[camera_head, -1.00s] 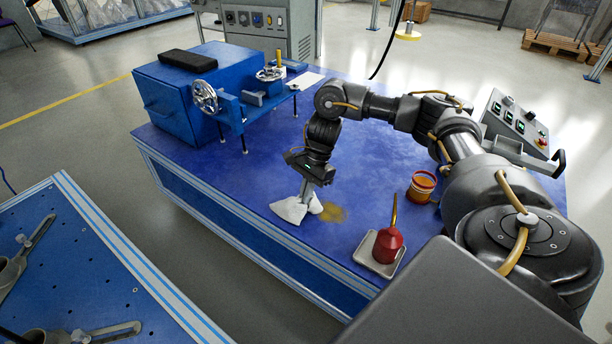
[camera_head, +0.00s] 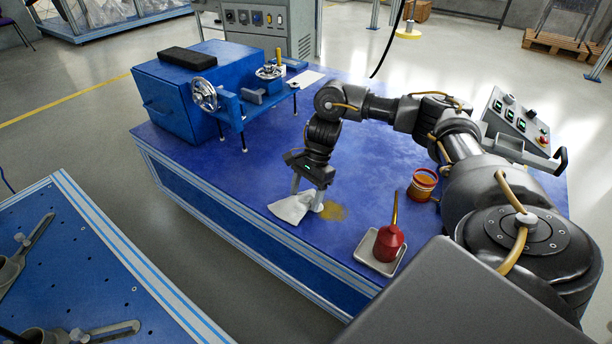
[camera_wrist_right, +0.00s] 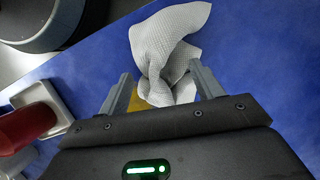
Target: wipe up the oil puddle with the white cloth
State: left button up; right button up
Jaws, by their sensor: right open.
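The white cloth (camera_head: 291,206) lies crumpled on the blue table, just left of the yellow-brown oil puddle (camera_head: 333,211). My right gripper (camera_head: 308,198) points down at the cloth with its fingers spread. In the right wrist view the open fingers (camera_wrist_right: 160,85) stand on either side of the near part of the cloth (camera_wrist_right: 165,45), with a gap to it. A patch of the puddle (camera_wrist_right: 138,102) shows beside the left finger there; the rest is hidden by the cloth and gripper. My left gripper is not in view.
A red oil can (camera_head: 388,243) stands in a white tray (camera_head: 361,258) right of the puddle. An orange-banded jar (camera_head: 422,186) stands behind it. A blue machine (camera_head: 185,100) fills the back left of the table (camera_head: 270,160). The middle is clear.

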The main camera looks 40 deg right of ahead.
jog(key=shift+o, duration=0.4)
jog(key=shift+f, duration=0.1)
jog(key=shift+f+b, duration=0.85)
jog(key=shift+f, duration=0.2)
jog(key=shift+r, duration=0.1)
jog(key=shift+c, duration=0.4)
grip_shut()
